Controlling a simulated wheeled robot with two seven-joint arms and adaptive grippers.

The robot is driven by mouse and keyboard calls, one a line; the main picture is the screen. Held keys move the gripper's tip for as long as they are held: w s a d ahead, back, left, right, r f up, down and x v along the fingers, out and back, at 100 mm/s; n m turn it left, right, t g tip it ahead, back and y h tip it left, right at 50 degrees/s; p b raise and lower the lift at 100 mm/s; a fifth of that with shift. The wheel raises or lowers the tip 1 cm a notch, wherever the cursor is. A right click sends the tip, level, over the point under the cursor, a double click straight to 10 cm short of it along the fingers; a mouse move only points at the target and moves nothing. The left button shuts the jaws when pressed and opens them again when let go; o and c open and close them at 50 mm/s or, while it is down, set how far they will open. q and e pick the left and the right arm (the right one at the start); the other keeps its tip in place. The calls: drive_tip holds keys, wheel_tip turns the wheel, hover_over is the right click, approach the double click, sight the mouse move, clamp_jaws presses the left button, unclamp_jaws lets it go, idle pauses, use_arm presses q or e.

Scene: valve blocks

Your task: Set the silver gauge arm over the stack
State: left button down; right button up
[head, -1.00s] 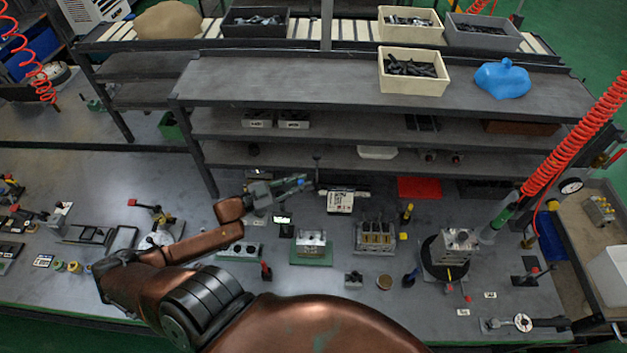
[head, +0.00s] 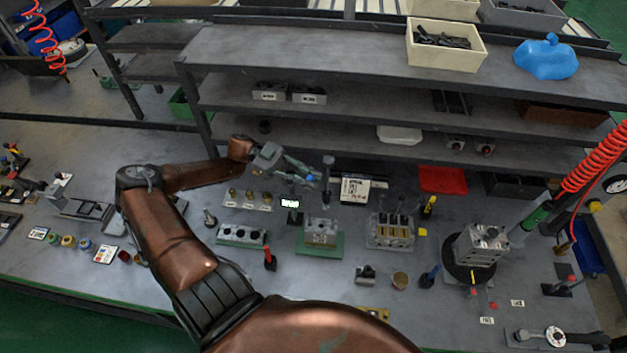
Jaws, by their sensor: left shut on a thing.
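The silver gauge arm (head: 555,337) appears to be the flat piece with a pale round dial, lying at the front right of the bench. The stack (head: 482,246) of grey metal blocks stands on a dark round base at the right. My left gripper (head: 312,179) is far from both, over the back middle of the bench. It is shut at a dark upright knobbed piece (head: 328,178); the exact contact is too small to make out. My right gripper is out of view.
A block on a green plate (head: 320,243) and a brass-topped block (head: 391,231) stand in the middle. A shelf rack (head: 380,75) rises behind. A red coiled hose (head: 590,160) hangs right of the stack.

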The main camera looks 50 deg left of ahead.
use_arm(q)
drive_tip(key=shift+s+d+m+g+h+b, duration=0.15)
drive_tip(key=shift+s+m+g+b, duration=0.2)
drive_tip(key=shift+m+g+b, duration=0.3)
drive_tip(key=shift+s+a+m+g+h+b, duration=0.15)
drive_tip(key=shift+s+m+g+b, duration=0.2)
drive_tip(key=shift+g+b, duration=0.35)
drive_tip(key=shift+d+g, duration=0.1)
drive_tip(key=shift+g, duration=0.25)
drive_tip(key=c, duration=1.8)
unclamp_jaws()
drive_tip(key=shift+s+a, duration=0.2)
drive_tip(key=shift+a, duration=1.7)
drive_tip(key=shift+s+a, duration=0.2)
drive_tip(key=shift+a, duration=1.65)
